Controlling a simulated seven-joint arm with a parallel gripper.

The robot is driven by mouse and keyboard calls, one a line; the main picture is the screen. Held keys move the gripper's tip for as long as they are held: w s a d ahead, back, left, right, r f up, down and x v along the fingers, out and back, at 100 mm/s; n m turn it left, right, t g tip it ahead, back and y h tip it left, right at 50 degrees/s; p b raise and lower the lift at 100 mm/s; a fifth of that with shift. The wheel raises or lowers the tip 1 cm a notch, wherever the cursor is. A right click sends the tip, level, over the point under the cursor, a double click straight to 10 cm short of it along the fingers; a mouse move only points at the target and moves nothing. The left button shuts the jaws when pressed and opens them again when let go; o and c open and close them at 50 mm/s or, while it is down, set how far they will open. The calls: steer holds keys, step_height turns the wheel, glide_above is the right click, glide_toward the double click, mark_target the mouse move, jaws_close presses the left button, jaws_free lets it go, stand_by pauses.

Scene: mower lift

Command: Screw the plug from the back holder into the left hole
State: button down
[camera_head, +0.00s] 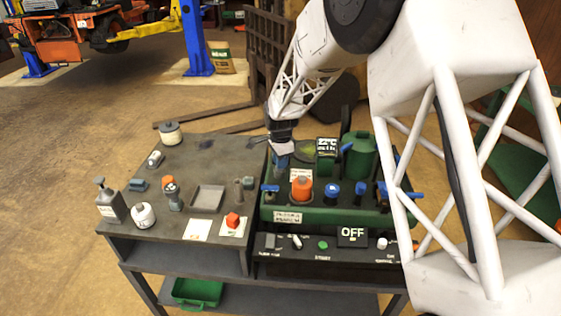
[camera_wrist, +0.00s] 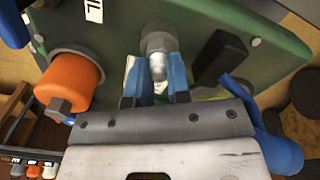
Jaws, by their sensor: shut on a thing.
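My gripper (camera_head: 282,158) is at the back left of the green machine (camera_head: 325,215) on the bench, pointing down. In the wrist view its two blue fingers (camera_wrist: 158,80) are shut on the sides of a silver-grey plug (camera_wrist: 157,62) with a rounded end. The plug's far end meets a dark grey round collar (camera_wrist: 158,36) on the green machine. I cannot tell whether it is threaded in. An orange cap (camera_head: 301,187) sits beside it on the machine and shows large in the wrist view (camera_wrist: 68,82). I cannot pick out the back holder or the left hole for certain.
A black display (camera_head: 326,150), a green cylinder (camera_head: 361,158) and blue handles (camera_head: 332,190) crowd the machine. A panel reading OFF (camera_head: 352,235) is in front. The bench's left half holds a tray (camera_head: 207,198), a spray bottle (camera_head: 109,203) and a lidded jar (camera_head: 170,134).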

steer(key=shift+f, duration=0.1)
steer(key=c, duration=1)
jaws_free()
steer(key=shift+r, duration=4)
steer(key=shift+r, duration=0.1)
